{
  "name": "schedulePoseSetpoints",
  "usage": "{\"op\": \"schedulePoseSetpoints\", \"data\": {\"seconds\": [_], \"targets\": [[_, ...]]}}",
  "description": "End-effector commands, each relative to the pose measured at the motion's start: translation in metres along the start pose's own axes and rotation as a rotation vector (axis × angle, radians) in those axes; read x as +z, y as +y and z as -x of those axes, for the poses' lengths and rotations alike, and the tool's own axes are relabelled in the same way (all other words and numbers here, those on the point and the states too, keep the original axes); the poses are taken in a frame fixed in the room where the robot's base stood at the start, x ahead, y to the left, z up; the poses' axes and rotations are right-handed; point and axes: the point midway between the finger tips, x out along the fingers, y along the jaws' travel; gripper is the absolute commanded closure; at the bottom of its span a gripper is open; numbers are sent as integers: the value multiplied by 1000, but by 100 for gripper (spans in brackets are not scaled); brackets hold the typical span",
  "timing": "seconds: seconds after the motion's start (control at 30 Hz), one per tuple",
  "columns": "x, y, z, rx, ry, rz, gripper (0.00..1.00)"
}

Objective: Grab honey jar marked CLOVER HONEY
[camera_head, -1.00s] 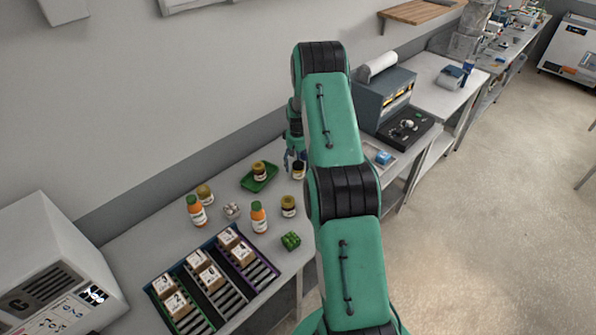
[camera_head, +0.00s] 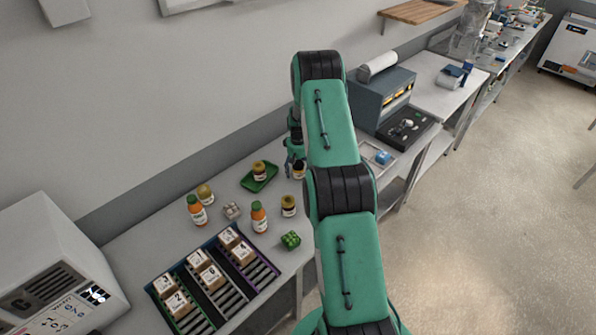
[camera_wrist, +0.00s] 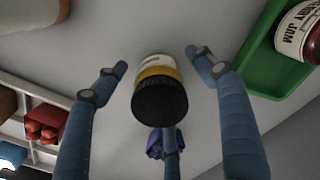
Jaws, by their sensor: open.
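A jar with a black lid and a yellow band (camera_wrist: 160,90) stands between the spread fingers of my gripper (camera_wrist: 157,62) in the wrist view; its label text cannot be read. In the head view this jar (camera_head: 299,170) is partly hidden by my gripper (camera_head: 294,160) at the table's right side. My gripper is open, with a gap on both sides of the jar. No label reading CLOVER HONEY is legible. Other jars are the one in the green tray (camera_head: 260,171), one in front (camera_head: 289,206) and one at the back left (camera_head: 205,194).
The green tray (camera_wrist: 255,62) is close on the right in the wrist view, holding a jar labelled JAM (camera_wrist: 298,32). Orange bottles (camera_head: 259,217), a green block (camera_head: 291,240) and a rack of numbered boxes (camera_head: 214,302) are on the table. A grey machine (camera_head: 385,98) is beyond.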

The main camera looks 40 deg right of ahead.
Motion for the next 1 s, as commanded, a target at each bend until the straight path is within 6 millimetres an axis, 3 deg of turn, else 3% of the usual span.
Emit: {"op": "schedulePoseSetpoints", "data": {"seconds": [0.07, 0.3, 0.4, 0.77, 1.0], "targets": [[0, 0, 0, 0, 0, 0, 30], [0, 0, 0, 0, 0, 0, 76], [0, 0, 1, 0, 1, 0, 91], [-1, 0, 4, 1, 2, 0, 91], [-1, 0, 22, 1, 2, 0, 91]]}}
